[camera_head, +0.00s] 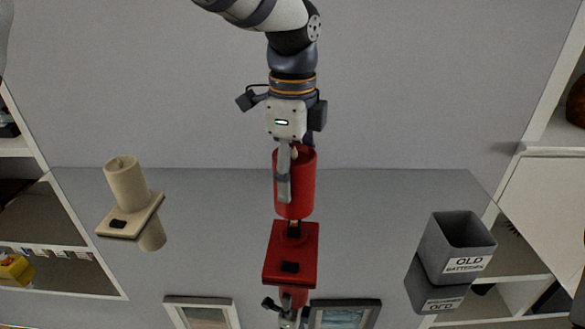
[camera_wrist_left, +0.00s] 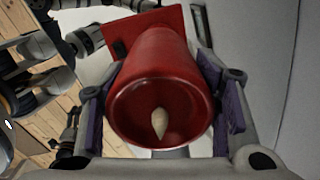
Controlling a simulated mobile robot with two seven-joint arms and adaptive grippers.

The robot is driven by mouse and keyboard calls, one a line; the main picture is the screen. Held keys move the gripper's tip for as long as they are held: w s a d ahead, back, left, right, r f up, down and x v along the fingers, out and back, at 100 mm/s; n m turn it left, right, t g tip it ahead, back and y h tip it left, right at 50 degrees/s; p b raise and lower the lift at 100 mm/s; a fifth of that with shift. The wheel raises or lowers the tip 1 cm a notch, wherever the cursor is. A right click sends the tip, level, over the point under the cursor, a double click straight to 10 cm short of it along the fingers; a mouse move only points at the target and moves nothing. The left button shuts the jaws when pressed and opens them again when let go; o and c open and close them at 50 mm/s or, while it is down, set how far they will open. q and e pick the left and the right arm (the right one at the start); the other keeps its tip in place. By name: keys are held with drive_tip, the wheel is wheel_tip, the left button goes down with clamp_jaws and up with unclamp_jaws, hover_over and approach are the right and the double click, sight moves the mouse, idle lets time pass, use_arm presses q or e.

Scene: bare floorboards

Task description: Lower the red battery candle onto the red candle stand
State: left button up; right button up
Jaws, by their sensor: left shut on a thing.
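The red battery candle (camera_head: 303,185) is upright between the fingers of my left gripper (camera_head: 290,188), which is shut on it. One finger lies across its near side. The red candle stand (camera_head: 280,262) is a square red plate with a black patch at its front. The candle's base is just above the stand's raised middle, with a small gap that seems to show. In the left wrist view the candle (camera_wrist_left: 150,70) fills the middle, its cream flame tip facing the camera. The stand's plate (camera_wrist_left: 120,25) shows partly behind it. My right gripper is not in view.
The grey surface is glossy and mirrors things. A cream candle (camera_head: 127,185) stands on a cream stand (camera_head: 140,220) at left. A grey box marked OLD BATTERIES (camera_head: 436,245) is at right. Shelves (camera_head: 60,245) flank both sides. Free room lies between these.

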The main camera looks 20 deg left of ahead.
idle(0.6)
use_arm(q)
drive_tip(key=shift+f, duration=2.5)
drive_tip(key=shift+f, duration=1.4)
drive_tip(key=o, duration=1.4)
